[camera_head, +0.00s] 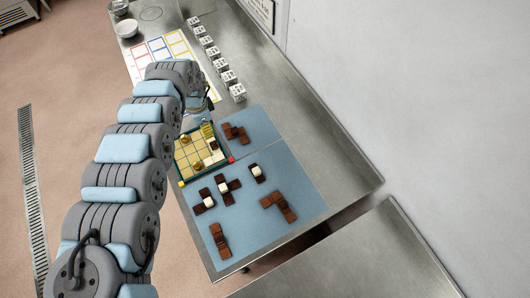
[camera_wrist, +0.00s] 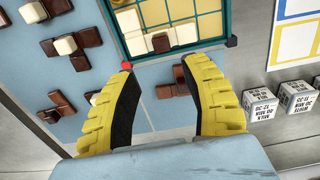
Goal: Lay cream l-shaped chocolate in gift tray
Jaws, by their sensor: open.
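The gift tray (camera_head: 205,173) is a green-rimmed grid with tan cells and coloured corners, on the blue mat; its rim also shows in the wrist view (camera_wrist: 180,50). Cream chocolate cells (camera_wrist: 138,46) lie in it along the side near the red corner, around a brown cell (camera_wrist: 160,43); they also show in the head view (camera_head: 217,156). I cannot tell clearly which cells form the L. My gripper (camera_wrist: 163,68) is open and empty, its yellow fingers apart above the mat beside the tray.
A brown chocolate (camera_wrist: 172,88) lies on the mat between my fingers in the picture. Several brown and brown-and-cream chocolates (camera_head: 228,186) lie on the near mat. A row of printed white cubes (camera_head: 228,77) and a coloured card (camera_head: 160,52) are beyond. A wall bounds the right.

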